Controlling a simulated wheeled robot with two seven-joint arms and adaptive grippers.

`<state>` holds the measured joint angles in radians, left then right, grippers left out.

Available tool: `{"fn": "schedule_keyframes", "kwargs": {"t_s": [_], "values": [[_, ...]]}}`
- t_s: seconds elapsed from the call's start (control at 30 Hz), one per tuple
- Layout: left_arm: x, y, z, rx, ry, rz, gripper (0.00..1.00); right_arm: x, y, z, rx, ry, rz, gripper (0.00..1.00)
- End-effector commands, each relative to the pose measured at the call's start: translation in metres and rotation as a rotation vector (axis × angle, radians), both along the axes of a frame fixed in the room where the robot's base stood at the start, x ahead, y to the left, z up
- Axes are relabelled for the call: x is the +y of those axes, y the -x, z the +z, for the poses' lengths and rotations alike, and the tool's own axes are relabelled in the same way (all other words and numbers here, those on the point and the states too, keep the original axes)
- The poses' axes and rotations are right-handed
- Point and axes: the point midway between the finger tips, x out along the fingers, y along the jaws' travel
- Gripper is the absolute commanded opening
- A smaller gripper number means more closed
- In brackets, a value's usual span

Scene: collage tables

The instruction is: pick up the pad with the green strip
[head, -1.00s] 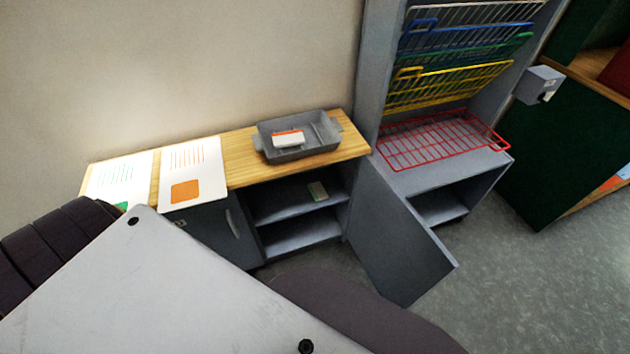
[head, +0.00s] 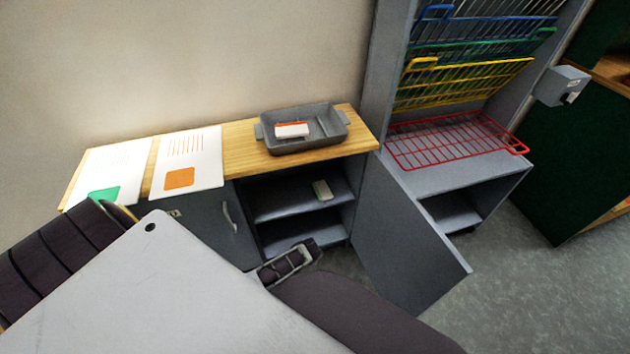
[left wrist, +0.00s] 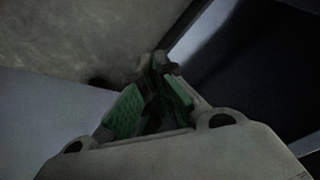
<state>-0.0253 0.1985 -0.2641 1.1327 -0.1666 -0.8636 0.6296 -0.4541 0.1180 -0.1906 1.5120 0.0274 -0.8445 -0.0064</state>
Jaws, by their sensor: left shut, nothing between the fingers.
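The pad with the green strip (head: 322,190) lies on the upper shelf inside the open grey cabinet, small in the head view. It is light with a green edge. My left gripper (head: 303,256) is in front of the cabinet's lower opening, below and to the left of the pad and apart from it. It is shut and empty. In the left wrist view, its green-lined fingers (left wrist: 155,85) show against the floor and dark grey surfaces, and I cannot make out the pad there. My right gripper is not in view.
A grey tray (head: 336,142) on the wooden top (head: 243,163) holds a white pad with an orange-red strip (head: 292,130). Two sheets with green (head: 118,165) and orange (head: 203,160) squares lie left. An open grey door (head: 410,245) stands right of the shelves, beside a red wire rack (head: 455,140).

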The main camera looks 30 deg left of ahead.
Motion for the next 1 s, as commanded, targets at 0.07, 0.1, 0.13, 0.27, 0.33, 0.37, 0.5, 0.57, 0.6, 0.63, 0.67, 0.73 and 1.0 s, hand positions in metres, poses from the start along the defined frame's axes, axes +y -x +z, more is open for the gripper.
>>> {"fn": "schedule_keyframes", "kwargs": {"t_s": [0.07,0.1,0.13,0.27,0.33,0.37,0.5,0.57,0.6,0.63,0.67,0.73,1.0], "values": [[0.000,-0.020,0.008,-0.027,-0.007,0.032,0.00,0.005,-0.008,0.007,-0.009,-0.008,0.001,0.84],[0.000,-0.028,0.014,-0.036,-0.011,0.050,0.00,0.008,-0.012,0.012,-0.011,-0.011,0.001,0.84],[0.000,-0.035,0.019,-0.047,-0.013,0.064,0.00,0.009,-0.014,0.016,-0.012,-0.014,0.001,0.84],[0.001,-0.059,0.038,-0.083,-0.024,0.124,0.00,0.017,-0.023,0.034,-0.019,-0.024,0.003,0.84],[0.002,-0.072,0.050,-0.105,-0.029,0.157,0.00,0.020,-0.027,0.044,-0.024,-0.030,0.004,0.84],[0.002,-0.077,0.055,-0.115,-0.032,0.170,0.00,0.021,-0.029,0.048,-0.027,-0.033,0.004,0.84],[0.002,-0.099,0.078,-0.160,-0.039,0.237,0.00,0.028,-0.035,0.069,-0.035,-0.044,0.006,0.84],[0.002,-0.107,0.088,-0.179,-0.042,0.268,0.00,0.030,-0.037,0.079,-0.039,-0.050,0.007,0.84],[0.002,-0.113,0.096,-0.194,-0.044,0.287,0.00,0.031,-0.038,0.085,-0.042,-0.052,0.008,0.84],[0.002,-0.117,0.101,-0.205,-0.045,0.303,0.00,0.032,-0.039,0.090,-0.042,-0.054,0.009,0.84],[0.002,-0.121,0.107,-0.216,-0.046,0.317,0.00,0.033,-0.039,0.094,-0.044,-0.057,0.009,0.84],[0.002,-0.129,0.119,-0.240,-0.048,0.353,0.00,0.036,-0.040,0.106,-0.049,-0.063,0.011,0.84],[0.002,-0.152,0.167,-0.338,-0.048,0.488,0.00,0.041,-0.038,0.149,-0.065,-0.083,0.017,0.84]]}}
